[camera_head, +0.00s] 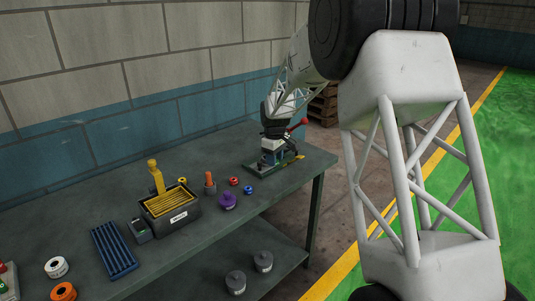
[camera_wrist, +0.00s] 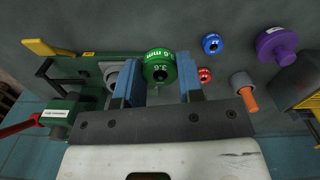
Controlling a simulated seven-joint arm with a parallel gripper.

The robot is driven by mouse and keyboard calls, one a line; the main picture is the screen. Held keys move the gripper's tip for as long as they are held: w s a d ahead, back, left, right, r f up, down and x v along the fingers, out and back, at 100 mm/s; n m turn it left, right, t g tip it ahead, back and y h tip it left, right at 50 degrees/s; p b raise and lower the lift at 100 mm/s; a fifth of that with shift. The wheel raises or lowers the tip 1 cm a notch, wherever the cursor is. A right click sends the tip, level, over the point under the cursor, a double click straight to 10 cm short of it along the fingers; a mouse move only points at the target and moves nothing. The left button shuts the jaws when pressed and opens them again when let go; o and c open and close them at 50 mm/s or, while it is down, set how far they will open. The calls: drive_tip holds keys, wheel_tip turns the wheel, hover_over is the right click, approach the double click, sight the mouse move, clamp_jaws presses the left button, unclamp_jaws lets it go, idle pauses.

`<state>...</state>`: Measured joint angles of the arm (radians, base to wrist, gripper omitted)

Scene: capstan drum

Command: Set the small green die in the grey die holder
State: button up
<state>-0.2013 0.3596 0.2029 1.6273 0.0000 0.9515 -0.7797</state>
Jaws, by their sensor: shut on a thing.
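The small green die (camera_wrist: 160,68), a round disc with white lettering "3.6" and a dark centre hole, sits between the two blue fingers of my gripper (camera_wrist: 161,84). The gripper is shut on it. A grey round part (camera_wrist: 109,72), apparently the die holder, shows on the green bench fixture just left of the left finger, which partly hides it. In the head view my gripper is over the fixture (camera_head: 262,170) at the bench's far end. The die cannot be made out there.
A red lever (camera_wrist: 25,130) sticks out from the fixture. Red (camera_wrist: 205,75) and blue (camera_wrist: 212,43) dies, a purple one (camera_wrist: 277,45) and a grey cup with an orange handle (camera_wrist: 245,88) lie to the right. A dark box (camera_head: 172,220) stands mid-bench.

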drive_tip(key=w+a, duration=0.1)
drive_tip(key=w, duration=0.3)
drive_tip(key=w+a+f, duration=0.1)
drive_tip(key=w, duration=0.4)
drive_tip(key=w+a, duration=0.1)
drive_tip(key=w, duration=0.4)
drive_tip(key=shift+w+f, duration=0.2)
drive_tip(key=shift+w, duration=0.05)
drive_tip(key=shift+f, duration=1.75)
drive_tip(key=shift+f, duration=0.6)
drive_tip(key=o, duration=1)
drive_tip(key=shift+c, duration=0.2)
drive_tip(key=shift+r, duration=0.15)
wheel_tip(320, 180, up, 13)
